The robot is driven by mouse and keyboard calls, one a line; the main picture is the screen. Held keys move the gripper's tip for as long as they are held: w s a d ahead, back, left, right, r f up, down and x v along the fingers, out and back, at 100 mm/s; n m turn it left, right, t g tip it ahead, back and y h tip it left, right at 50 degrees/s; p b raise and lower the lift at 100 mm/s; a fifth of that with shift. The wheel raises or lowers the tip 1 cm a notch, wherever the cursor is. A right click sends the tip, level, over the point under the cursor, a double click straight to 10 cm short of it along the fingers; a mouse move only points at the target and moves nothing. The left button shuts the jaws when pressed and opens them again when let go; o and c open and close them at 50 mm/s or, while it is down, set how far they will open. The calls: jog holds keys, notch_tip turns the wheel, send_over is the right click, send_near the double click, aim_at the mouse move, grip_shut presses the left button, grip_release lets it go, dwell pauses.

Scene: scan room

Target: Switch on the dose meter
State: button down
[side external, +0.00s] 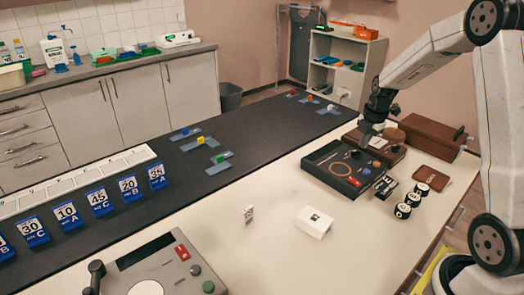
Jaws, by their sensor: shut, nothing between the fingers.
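I cannot tell for sure which device is the dose meter. A black panel device (318,168) with an orange cable loop, a blue knob and a red part lies on the pale table at the right. A small white box (315,223) with a dark mark sits in front of it. A grey console (150,268) with a red switch (182,252), round buttons and a black lever is at the front, cut off by the bottom edge. My gripper (367,138) points down above the back of the black device, shut and empty. Its fingertips are small and partly blend with things behind.
Brown wooden boxes (432,136) stand right of my gripper. Several black-and-white round pieces (412,199) and a brown tray (432,178) lie nearby. Blue numbered cards (67,214) line the dark mat's left side. The front middle of the table is clear.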

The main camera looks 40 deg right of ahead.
aim_at(351, 178)
jog(key=shift+d+n, duration=0.4)
jog(key=shift+d, duration=0.25)
jog(key=shift+w+f, duration=0.3)
jog(key=shift+f, duration=2)
jog(key=shift+w+f, duration=0.35)
jog(key=shift+f, duration=2)
jog(key=shift+w+f, duration=0.3)
jog(key=shift+f, duration=2)
